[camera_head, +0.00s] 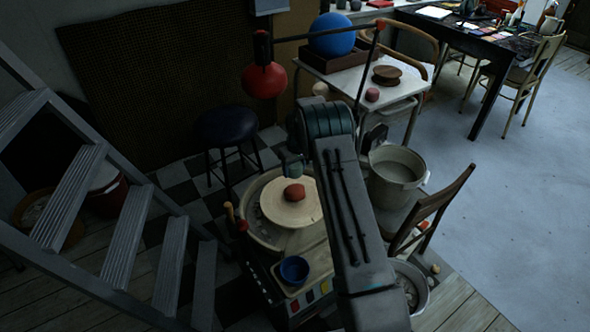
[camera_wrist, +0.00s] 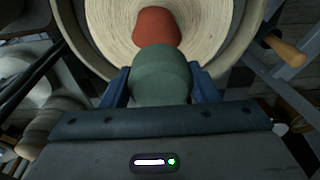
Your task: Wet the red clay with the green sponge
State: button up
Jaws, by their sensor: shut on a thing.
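The red clay (camera_head: 294,192) is a small lump on the round pale wheel head (camera_head: 285,213) of the pottery wheel. It also shows in the wrist view (camera_wrist: 157,27), on the ringed disc (camera_wrist: 213,30). My gripper (camera_wrist: 160,82) is shut on the green sponge (camera_wrist: 160,75), with a blue finger at each side of it. In the head view the sponge (camera_head: 294,168) appears just above and behind the clay. In the wrist view the sponge overlaps the near edge of the clay; I cannot tell whether they touch.
A blue bowl (camera_head: 294,269) stands on a small tray at the front of the wheel. A red lamp (camera_head: 264,80) hangs behind it. A grey bucket (camera_head: 395,172) and a wooden chair (camera_head: 432,212) stand to the right, a stepladder (camera_head: 125,225) to the left.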

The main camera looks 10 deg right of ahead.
aim_at(294, 188)
jog(key=shift+f+b, duration=1.1)
jog(key=shift+f, duration=1.8)
jog(key=shift+s+f+b, duration=0.1)
jog(key=shift+f+b, duration=0.8)
dwell(1.8)
jog(key=shift+r+p, duration=1.5)
jog(key=shift+r, duration=2.6)
